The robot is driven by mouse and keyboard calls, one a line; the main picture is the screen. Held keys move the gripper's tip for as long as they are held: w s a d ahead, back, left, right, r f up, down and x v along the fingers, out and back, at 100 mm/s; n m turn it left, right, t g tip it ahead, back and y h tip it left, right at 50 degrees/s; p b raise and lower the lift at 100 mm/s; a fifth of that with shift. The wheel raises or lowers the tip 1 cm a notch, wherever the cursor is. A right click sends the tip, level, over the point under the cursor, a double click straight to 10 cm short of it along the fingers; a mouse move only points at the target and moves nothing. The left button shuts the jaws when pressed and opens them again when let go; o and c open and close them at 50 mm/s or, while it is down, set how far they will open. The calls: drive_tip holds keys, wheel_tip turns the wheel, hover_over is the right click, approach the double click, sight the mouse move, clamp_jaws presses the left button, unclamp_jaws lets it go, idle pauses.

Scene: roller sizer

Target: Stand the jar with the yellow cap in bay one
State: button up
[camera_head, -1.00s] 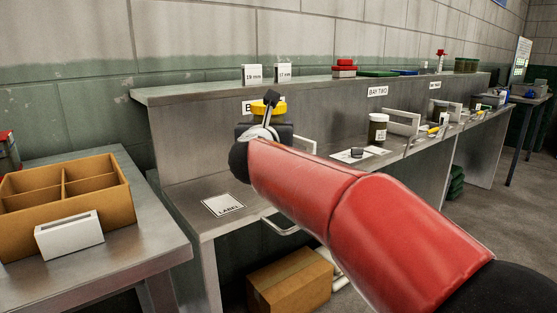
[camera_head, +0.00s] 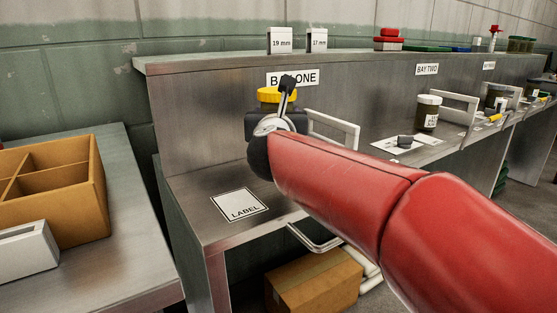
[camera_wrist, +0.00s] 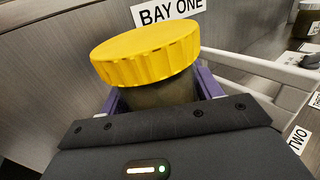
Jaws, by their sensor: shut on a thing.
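The jar with the yellow cap (camera_head: 281,95) is held upright or nearly so above the bench in front of the BAY ONE sign (camera_head: 292,77). In the wrist view the yellow cap (camera_wrist: 147,53) stands above the purple fingers of my gripper (camera_wrist: 158,100), which is shut around the dark jar body. In the head view my gripper (camera_head: 277,122) and red arm hide the lower jar. Bay one is the bench section below that sign, with a white LABEL card (camera_head: 239,205) lying flat at its front left. The jar's base is not visible.
A white rail divider (camera_head: 332,131) stands right of my gripper. Bay two holds a white-capped jar (camera_head: 428,112) and a small dark item on a card (camera_head: 405,142). A cardboard divided box (camera_head: 75,205) sits on the left table. The bench around the LABEL card is bare.

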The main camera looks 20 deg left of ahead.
wheel_tip(320, 180, down, 7)
drive_tip(key=shift+f+b, duration=0.15)
drive_tip(key=shift+b, duration=0.85)
drive_tip(key=o, duration=1.3)
drive_tip(key=b+v, duration=0.1)
drive_tip(key=v, duration=1.1)
drive_tip(key=shift+s, duration=0.1)
